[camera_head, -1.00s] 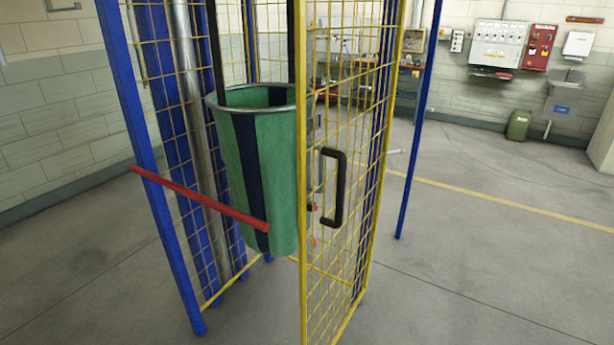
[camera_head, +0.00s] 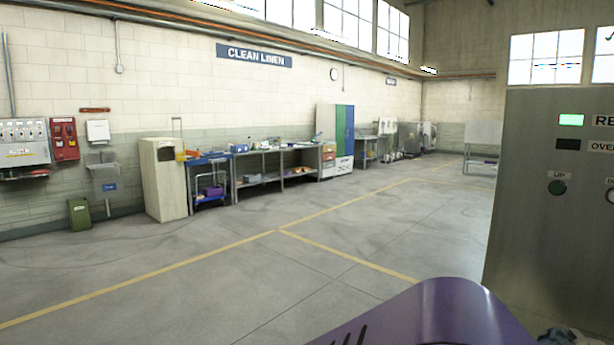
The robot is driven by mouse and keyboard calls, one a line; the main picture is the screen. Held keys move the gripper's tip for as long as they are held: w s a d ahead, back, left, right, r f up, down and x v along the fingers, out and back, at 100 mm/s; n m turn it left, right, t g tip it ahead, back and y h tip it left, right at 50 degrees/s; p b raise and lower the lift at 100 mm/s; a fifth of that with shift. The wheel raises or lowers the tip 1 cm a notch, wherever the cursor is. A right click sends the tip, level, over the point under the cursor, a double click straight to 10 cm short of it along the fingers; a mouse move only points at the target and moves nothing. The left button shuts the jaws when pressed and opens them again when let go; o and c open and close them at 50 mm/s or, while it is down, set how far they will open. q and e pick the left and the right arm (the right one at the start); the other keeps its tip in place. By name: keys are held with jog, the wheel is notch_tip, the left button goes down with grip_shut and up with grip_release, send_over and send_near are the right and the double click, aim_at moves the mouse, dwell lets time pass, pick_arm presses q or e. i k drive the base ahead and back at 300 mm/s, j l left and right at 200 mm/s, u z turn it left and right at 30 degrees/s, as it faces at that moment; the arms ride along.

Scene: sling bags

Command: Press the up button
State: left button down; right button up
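The up button (camera_head: 557,188) is a round dark green button under a small "UP" label. It is on the front of a grey metal control panel (camera_head: 530,250) at the right edge of the head view. A second, pale button (camera_head: 611,195) beside it is cut off by the frame edge. Above them are a lit green indicator (camera_head: 571,120) and a dark indicator (camera_head: 567,145), with labels partly cut off. Neither gripper can be made out.
A purple rounded surface (camera_head: 450,310) fills the bottom centre, in front of the panel. Workbenches (camera_head: 280,165), a beige cabinet (camera_head: 165,180) and a green bin (camera_head: 79,213) stand along the far wall. The grey floor (camera_head: 230,260) between is clear.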

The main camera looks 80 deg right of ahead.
aim_at(556, 188)
jog(key=z, duration=3.85)
